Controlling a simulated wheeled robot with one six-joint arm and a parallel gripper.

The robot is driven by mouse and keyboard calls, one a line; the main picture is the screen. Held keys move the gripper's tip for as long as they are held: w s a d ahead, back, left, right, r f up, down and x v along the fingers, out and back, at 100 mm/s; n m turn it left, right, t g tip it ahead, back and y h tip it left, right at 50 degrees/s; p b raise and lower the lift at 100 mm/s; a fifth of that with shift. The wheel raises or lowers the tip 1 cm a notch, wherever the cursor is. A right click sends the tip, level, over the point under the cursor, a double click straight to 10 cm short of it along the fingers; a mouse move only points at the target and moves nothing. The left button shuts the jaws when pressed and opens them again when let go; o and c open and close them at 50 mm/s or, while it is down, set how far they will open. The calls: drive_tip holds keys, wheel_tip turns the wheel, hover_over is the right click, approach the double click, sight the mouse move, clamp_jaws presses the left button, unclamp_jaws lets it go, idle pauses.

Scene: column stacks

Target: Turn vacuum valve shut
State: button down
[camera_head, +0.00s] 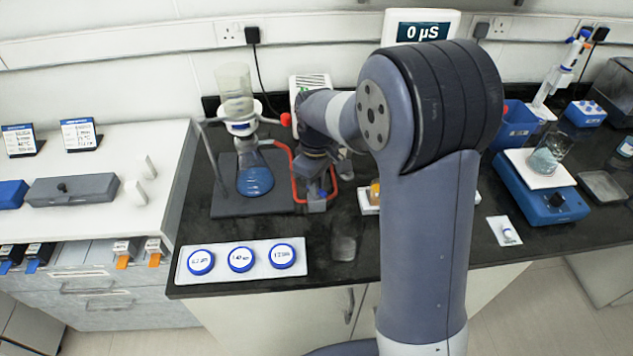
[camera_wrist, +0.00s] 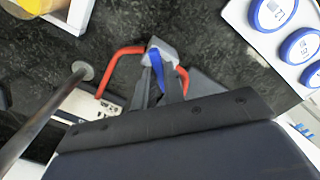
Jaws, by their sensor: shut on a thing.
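The vacuum valve (camera_wrist: 160,47) shows in the wrist view as a grey body with a blue handle (camera_wrist: 157,66) and red tubing (camera_wrist: 122,54) on its sides. My gripper (camera_wrist: 163,82) is shut on the blue handle, its two dark fingers on either side of it. In the head view, my gripper (camera_head: 318,186) is down beside the red tubing (camera_head: 296,176), right of the filter flask (camera_head: 255,180) with blue liquid. My gripper and arm hide most of the valve there, and the handle's exact angle is hard to tell.
A white tray (camera_head: 243,275) with three blue-rimmed discs lies at the bench's front edge. A clear funnel (camera_head: 235,88) stands on the flask. A metal rod (camera_wrist: 45,115) crosses the wrist view's left. A blue balance (camera_head: 541,190) holding a beaker stands at right.

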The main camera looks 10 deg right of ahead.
drive_tip(key=m, duration=0.4)
drive_tip(key=shift+m, duration=0.3)
drive_tip(key=m, duration=0.5)
drive_tip(key=shift+m, duration=0.3)
idle(0.4)
drive_tip(key=c, duration=1.5)
unclamp_jaws()
